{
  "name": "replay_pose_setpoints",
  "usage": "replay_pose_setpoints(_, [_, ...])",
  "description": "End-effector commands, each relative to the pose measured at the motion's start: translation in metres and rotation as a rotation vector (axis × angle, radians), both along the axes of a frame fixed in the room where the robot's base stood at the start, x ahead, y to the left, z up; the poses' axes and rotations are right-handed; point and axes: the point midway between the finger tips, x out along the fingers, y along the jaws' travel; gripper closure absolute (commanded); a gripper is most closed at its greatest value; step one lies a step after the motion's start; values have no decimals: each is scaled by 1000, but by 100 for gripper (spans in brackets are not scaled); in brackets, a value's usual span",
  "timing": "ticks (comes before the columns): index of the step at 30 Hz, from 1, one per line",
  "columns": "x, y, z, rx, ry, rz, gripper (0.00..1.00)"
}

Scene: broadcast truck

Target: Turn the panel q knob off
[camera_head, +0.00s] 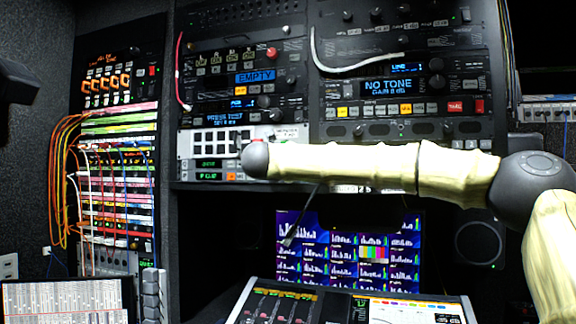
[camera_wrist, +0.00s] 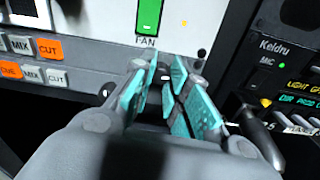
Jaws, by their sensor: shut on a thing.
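In the wrist view my gripper (camera_wrist: 165,98) is at the front of a grey-white panel (camera_wrist: 105,72), its teal-padded fingers close together. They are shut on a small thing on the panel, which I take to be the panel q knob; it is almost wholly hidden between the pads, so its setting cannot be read. A "PAN" label (camera_wrist: 146,42) shows just above the fingers, under a lit green display. In the head view my arm's rounded end covers the spot at the lower edge of the left rack (camera_head: 222,143), and my fingers are hidden behind it.
Orange and white CUT and MIX buttons (camera_wrist: 48,48) lie left of my fingers. A dark "Keldru" unit (camera_wrist: 285,70) is close on the right. In the head view, a monitor (camera_head: 330,250) and a control desk (camera_head: 370,303) stand below my arm.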

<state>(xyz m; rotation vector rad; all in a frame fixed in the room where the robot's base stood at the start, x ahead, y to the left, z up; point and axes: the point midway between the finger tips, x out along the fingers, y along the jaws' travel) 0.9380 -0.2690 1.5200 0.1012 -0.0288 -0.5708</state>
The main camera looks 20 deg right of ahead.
Motion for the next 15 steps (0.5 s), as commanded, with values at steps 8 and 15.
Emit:
replay_pose_setpoints(8, [0, -2, 2, -153, 102, -4, 100])
replay_pose_setpoints(15, [0, -1, 3, -343, 228, -3, 100])
